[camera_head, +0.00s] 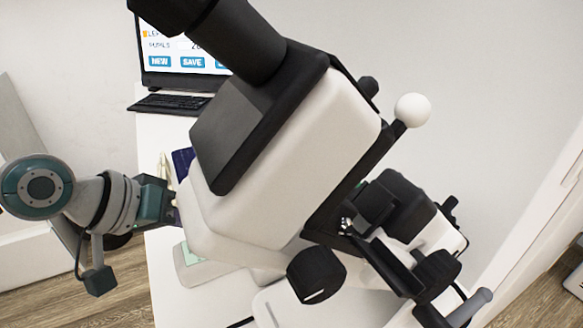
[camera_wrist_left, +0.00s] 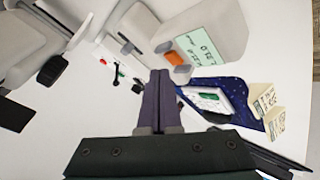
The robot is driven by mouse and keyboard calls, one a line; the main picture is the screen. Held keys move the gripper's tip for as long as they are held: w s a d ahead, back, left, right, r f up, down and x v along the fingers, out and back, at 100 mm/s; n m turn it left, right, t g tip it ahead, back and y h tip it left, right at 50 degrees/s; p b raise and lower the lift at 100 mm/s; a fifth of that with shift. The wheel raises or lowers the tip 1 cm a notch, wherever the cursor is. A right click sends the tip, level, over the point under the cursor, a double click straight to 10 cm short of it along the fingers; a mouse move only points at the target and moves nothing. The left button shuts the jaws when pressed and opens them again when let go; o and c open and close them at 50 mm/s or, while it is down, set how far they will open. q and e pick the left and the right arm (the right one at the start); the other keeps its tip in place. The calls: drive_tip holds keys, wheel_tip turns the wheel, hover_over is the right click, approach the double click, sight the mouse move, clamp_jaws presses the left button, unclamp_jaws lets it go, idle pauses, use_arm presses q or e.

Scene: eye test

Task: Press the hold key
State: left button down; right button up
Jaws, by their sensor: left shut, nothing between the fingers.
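My left gripper (camera_head: 172,203) comes in from the left, beside the large white microscope (camera_head: 330,120); its tips are partly hidden there. In the left wrist view its two dark fingers (camera_wrist_left: 160,78) are shut together and empty. Beyond them stands a pale box-shaped device (camera_wrist_left: 232,30) with a light green display (camera_wrist_left: 197,46) and an orange patch (camera_wrist_left: 176,59). A white device with a green face (camera_wrist_left: 207,101) lies on a dark blue speckled piece (camera_wrist_left: 238,92) right of the fingers. I cannot read any key as hold. My right gripper is not in view.
The microscope hides much of the white table (camera_head: 150,135) in the head view. A screen (camera_head: 185,50) and black keyboard (camera_head: 170,103) stand at the back. In the wrist view, cards with writing (camera_wrist_left: 264,101) lie at the right; small items (camera_wrist_left: 122,72) lie further off.

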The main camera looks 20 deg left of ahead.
sight(214, 246)
use_arm(q)
wheel_tip(214, 246, up, 5)
drive_tip(key=p, duration=0.5)
idle(0.7)
